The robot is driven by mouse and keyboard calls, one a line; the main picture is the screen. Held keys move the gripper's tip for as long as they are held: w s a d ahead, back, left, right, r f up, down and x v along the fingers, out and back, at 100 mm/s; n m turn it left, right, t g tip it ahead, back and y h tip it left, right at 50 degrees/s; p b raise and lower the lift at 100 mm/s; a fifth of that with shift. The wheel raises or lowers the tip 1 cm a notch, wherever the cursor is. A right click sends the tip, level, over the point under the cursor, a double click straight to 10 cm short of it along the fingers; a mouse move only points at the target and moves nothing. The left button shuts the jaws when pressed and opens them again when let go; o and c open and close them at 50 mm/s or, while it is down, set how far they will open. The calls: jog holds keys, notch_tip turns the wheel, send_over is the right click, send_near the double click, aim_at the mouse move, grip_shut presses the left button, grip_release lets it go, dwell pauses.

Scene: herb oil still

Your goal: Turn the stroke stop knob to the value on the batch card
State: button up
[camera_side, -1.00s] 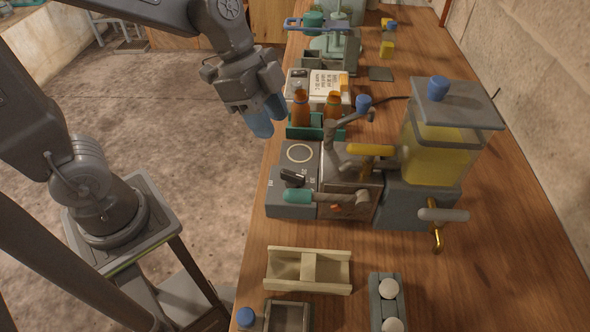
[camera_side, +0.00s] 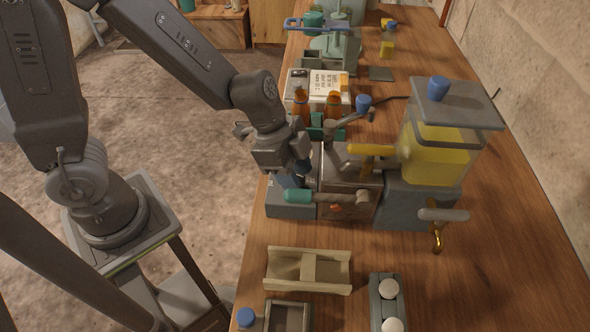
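The stroke stop knob, dark in the earlier frame, is now hidden behind my gripper. It sits on the grey box (camera_side: 290,211) at the near left of the machine. My gripper (camera_side: 296,174) points down over that spot, with its blue fingertips low at the box's top. I cannot tell whether the fingers touch the knob or how far apart they are. A white card with dark lines of text (camera_side: 325,81), likely the batch card, lies farther back; its writing is too small to read.
A teal-handled lever (camera_side: 298,196) lies close beside my fingers. Amber bottles (camera_side: 301,105) stand behind the box. A tank of yellow liquid (camera_side: 437,160) stands to the right. A beige tray (camera_side: 283,269) sits in front, with bare bench between.

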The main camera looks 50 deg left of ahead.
jog(key=c, duration=0.6)
jog(key=shift+c, duration=0.2)
jog(key=shift+n, duration=0.3)
jog(key=n+t+y, duration=0.1)
jog(key=n, duration=0.2)
jog(key=shift+w+n, duration=0.1)
jog(key=shift+n, duration=0.3)
jog(key=shift+a+n+t+y, duration=0.15)
jog(key=shift+n+t+y, duration=0.35)
jog(key=shift+n, duration=1.3)
jog(key=o, duration=0.6)
